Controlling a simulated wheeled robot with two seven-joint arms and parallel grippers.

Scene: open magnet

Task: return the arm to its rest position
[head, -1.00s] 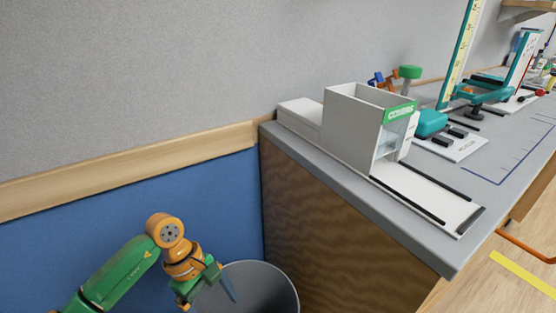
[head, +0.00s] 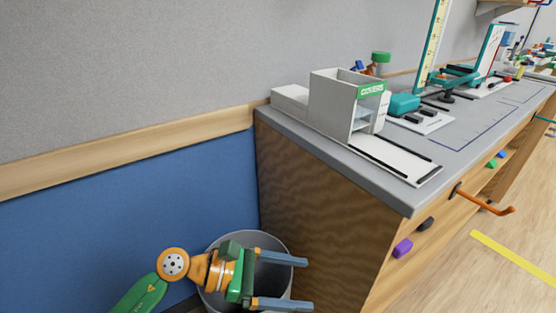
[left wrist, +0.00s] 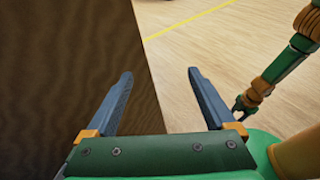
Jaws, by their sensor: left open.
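My left arm comes in at the lower left of the head view. Its gripper (head: 308,284) is open and empty, with two grey-blue fingers pointing right. It shows over the rim of the grey bin and beside the wooden end of the counter. In the left wrist view the open left fingers (left wrist: 159,74) have nothing between them, with brown wood and floor beyond. My right arm, green and orange, shows at the right of the left wrist view. Its gripper (left wrist: 241,106) is small and dark, and its jaws are unclear.
The grey bin (head: 222,243) stands against the blue wall panel (head: 120,230). The counter (head: 395,195) carries a white dispenser labelled COVERS (head: 330,105) and teal equipment (head: 405,104). An orange handle (head: 487,206) and a purple knob (head: 403,248) stick out from its front. Floor right of it is open.

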